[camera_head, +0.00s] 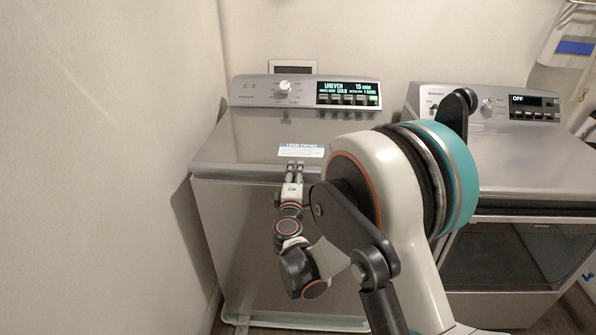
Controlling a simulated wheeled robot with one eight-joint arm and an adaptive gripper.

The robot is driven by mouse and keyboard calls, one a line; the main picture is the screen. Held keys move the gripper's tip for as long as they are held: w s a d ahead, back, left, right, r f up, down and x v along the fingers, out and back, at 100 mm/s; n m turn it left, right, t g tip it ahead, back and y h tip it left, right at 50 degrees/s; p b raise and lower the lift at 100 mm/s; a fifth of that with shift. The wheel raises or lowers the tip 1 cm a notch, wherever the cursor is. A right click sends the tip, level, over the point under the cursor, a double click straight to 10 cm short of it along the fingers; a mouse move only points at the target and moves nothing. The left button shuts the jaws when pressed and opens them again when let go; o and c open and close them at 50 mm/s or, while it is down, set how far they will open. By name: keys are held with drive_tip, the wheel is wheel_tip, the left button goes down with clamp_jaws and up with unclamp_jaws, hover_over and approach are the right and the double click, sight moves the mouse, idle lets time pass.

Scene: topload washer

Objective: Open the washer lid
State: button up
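The grey top-load washer (229,235) stands in the middle left, with its control panel (305,91) at the back. Its lid (236,147) lies flat and looks closed, with a blue and white label (301,151) near its front edge. My gripper (294,166) is at the front edge of the lid, just below the label, with its fingers pointing toward the back. The two fingers show side by side with a small gap. Whether they touch the lid, and how far apart they are, is too small to tell. My arm hides the right part of the lid and washer front.
A second grey machine (528,165) with a dark front window stands to the right, its display reading OFF. A plain wall (95,150) runs close along the left side. A wall outlet box (293,67) is behind the washer panel. My arm fills the centre right.

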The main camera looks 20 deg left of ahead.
clamp_jaws()
drive_tip(key=shift+r, duration=0.1)
drive_tip(key=shift+r, duration=0.1)
